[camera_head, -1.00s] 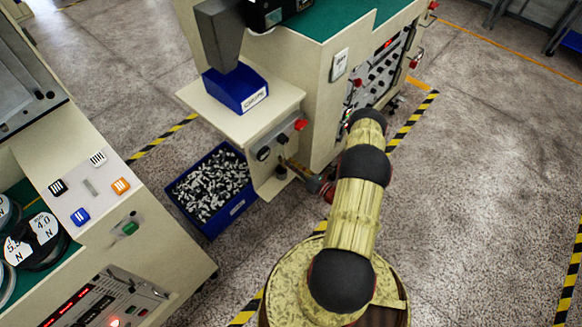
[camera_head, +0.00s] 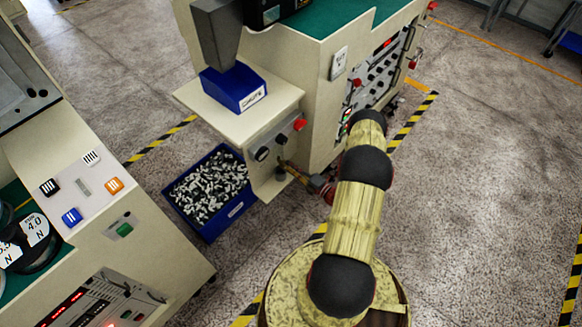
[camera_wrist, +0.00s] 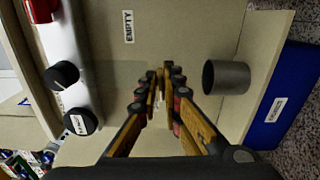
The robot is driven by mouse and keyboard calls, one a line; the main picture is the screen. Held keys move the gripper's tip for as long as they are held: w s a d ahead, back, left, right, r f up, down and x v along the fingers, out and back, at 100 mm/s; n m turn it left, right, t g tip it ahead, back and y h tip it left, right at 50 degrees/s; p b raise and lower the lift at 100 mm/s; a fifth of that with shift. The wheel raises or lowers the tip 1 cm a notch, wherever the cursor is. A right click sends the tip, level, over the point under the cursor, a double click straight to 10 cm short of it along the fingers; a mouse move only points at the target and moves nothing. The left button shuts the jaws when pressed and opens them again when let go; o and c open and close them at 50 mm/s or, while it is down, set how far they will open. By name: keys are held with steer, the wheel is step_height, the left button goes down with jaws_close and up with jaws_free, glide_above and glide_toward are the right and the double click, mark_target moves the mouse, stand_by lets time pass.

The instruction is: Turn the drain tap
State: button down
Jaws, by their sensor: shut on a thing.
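My gripper (camera_wrist: 160,88) is shut at the front panel of the cream machine, below the shelf (camera_head: 190,97). Its two fingers close around a small part that they mostly hide. Only a slim sliver of the drain tap (camera_wrist: 160,82) shows between the fingertips, so how far it is turned cannot be told. A grey metal cylinder (camera_wrist: 228,77) sticks out to the right of the fingers in the wrist view. In the head view my gripper (camera_head: 284,164) is small and dark against the panel.
Black knobs (camera_wrist: 62,75) and a red button (camera_head: 299,124) sit on the panel close to the fingers. An "EMPTY" label (camera_wrist: 128,27) is on the panel. A blue bin (camera_head: 206,226) of small metal parts stands on the floor beside it. Open floor lies right of my arm.

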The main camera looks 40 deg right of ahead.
steer(key=shift+f+m, duration=0.1)
steer(key=shift+m, duration=0.3)
steer(key=c, duration=2)
jaws_free()
steer(key=shift+o, duration=0.2)
steer(key=s+d, duration=0.1)
steer(key=s, duration=1.1)
